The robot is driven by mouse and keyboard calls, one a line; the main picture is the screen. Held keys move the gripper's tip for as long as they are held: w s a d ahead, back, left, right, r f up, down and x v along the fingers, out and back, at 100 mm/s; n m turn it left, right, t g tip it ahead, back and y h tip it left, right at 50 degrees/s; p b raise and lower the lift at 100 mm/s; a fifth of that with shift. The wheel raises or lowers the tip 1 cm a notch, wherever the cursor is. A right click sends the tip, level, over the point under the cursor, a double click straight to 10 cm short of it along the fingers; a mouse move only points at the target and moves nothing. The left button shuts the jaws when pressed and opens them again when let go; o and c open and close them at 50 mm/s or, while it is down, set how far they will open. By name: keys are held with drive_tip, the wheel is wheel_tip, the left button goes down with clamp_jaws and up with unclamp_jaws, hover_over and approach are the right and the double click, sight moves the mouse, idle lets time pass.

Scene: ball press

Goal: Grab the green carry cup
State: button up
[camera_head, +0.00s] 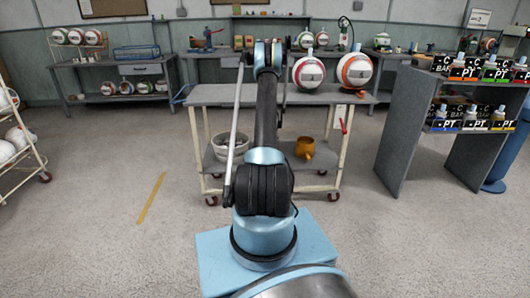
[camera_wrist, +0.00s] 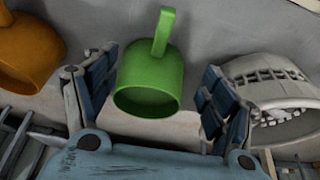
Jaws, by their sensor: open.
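The green carry cup (camera_wrist: 150,80) shows in the wrist view, with its handle pointing up in the picture and its open mouth toward the lower edge. My gripper (camera_wrist: 158,95) is open, with one blue-padded finger on each side of the cup. Gaps show between the cup and both fingers, so I see no grip on it. In the head view, my arm rises in front of the grey cart (camera_head: 215,95) and hides the green cup and my gripper.
An orange cup (camera_wrist: 28,52) lies left of the green one, also on the cart's lower shelf in the head view (camera_head: 305,147). A white basket (camera_wrist: 275,90) lies to the right. Two balls (camera_head: 309,73) sit on the cart top. A shelf unit (camera_head: 408,130) stands right.

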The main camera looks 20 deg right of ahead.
drive_tip(key=shift+w+d+f, duration=0.15)
drive_tip(key=shift+w+f, duration=0.2)
drive_tip(key=shift+f, duration=0.15)
drive_tip(key=shift+x, duration=5.45)
drive_tip(key=shift+w, duration=0.1)
clamp_jaws()
